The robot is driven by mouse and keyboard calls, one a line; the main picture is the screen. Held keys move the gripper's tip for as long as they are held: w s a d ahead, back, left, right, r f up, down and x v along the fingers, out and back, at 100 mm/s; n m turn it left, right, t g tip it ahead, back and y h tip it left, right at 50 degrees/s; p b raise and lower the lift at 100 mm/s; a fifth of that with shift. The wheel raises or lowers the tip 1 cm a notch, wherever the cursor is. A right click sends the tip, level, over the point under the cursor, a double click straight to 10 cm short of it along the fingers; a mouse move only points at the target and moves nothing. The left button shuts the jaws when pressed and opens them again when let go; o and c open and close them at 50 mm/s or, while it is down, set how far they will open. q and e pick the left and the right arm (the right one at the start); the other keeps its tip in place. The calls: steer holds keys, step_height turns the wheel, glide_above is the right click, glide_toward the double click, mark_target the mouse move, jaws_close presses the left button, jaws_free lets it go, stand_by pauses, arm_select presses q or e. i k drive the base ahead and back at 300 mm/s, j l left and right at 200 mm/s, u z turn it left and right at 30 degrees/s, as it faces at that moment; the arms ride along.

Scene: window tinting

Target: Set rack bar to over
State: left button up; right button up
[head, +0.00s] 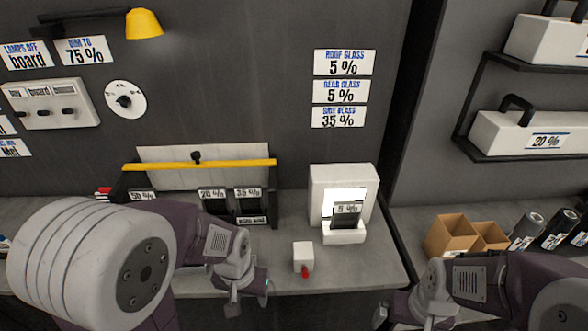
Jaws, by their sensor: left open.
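The rack (266,200) stands on the bench against the dark wall, with tint samples labelled 50 %, 20 % or similar, and 35 % in it. The yellow rack bar (230,163) runs level across the rack's top, in front of a pale panel (165,152) with a small black knob (197,156). My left gripper (248,302) is open and empty, low in front of the rack and apart from the bar. My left arm hides the rack's lower left part. My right gripper (402,318) is at the bottom edge, partly cut off, far from the rack.
A white lit tester (318,182) holds a 5 % sample on the bench. A small white block with a red tip (303,254) sits in front of it. Cardboard boxes (449,236) and dark rolls (527,226) are at right. A switch panel (18,100) and dial (134,92) are on the wall.

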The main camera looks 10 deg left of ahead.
mark_target(196, 156)
steer(key=u, duration=1.2)
